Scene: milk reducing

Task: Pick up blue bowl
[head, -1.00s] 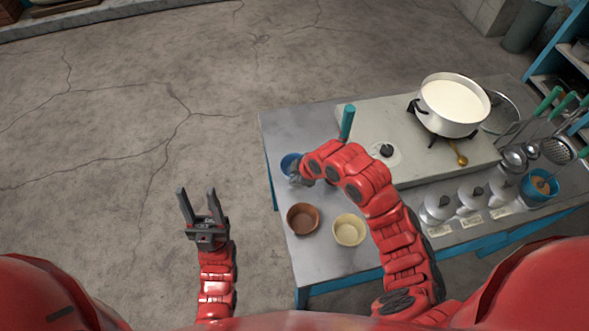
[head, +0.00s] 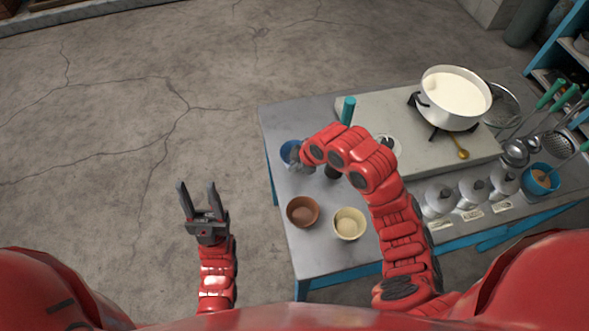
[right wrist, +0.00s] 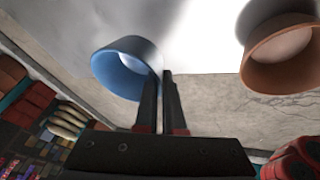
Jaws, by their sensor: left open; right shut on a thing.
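The blue bowl (head: 288,152) is at the far left part of the metal table, partly hidden by my right gripper in the head view. My right gripper (head: 297,157) is at the bowl's right side. In the right wrist view, the two fingers (right wrist: 165,78) are close together on the wall of the blue bowl (right wrist: 122,68). I cannot tell whether the bowl's base touches the table. My left gripper (head: 198,190) is open and empty, over the floor to the left of the table.
A brown bowl (head: 302,212) and a cream bowl (head: 349,223) stand nearer on the table (head: 318,250). A white pot of milk (head: 455,98) is on the stove (head: 383,108). Several lidded jars and ladles are at the right. The floor to the left is clear.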

